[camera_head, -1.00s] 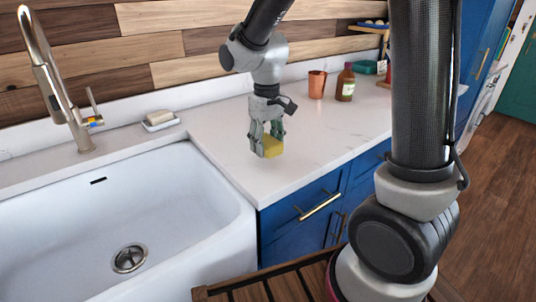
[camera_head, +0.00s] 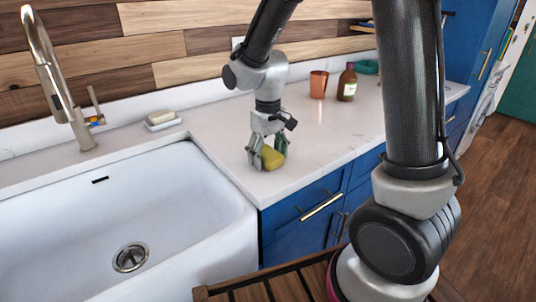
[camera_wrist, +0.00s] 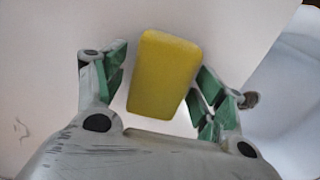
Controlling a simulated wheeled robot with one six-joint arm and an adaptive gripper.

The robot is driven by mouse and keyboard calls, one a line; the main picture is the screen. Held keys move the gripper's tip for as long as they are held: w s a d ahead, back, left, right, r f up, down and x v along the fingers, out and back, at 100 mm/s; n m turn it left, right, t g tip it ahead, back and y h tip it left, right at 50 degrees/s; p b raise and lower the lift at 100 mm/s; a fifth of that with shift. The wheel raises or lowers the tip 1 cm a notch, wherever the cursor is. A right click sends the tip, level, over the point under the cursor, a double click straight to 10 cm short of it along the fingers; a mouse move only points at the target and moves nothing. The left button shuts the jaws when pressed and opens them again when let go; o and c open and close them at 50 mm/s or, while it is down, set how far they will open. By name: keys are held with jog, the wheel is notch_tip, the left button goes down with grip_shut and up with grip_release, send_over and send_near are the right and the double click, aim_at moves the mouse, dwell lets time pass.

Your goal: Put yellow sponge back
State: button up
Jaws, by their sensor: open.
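The yellow sponge (camera_head: 271,158) lies on the white countertop near its front edge, just right of the sink. In the wrist view the sponge (camera_wrist: 163,74) sits between the two green-padded fingers, slightly tilted, with small gaps at both sides. My gripper (camera_head: 267,155) is low over the counter, pointing down, its fingers open on either side of the sponge. In the wrist view my gripper (camera_wrist: 162,85) shows both fingers spread. Part of the sponge is hidden behind a finger in the head view.
A white sink (camera_head: 120,215) with a chrome faucet (camera_head: 62,95) is at left. A soap dish (camera_head: 162,122) with a pale bar stands behind the sink. A copper cup (camera_head: 318,85) and a brown bottle (camera_head: 347,83) stand farther back. The counter between is clear.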

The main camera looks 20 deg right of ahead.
aim_at(268, 151)
notch_tip(268, 151, up, 12)
jog(key=s+d+r+m+t, duration=0.1)
jog(key=s+d+r+t, duration=0.1)
jog(key=s+d, duration=0.5)
jog(key=s+d+r+m+t, duration=0.2)
jog(key=s+d, duration=0.6)
jog(key=s, duration=0.4)
jog(key=shift+r+m, duration=0.3)
jog(key=shift+r, duration=0.3)
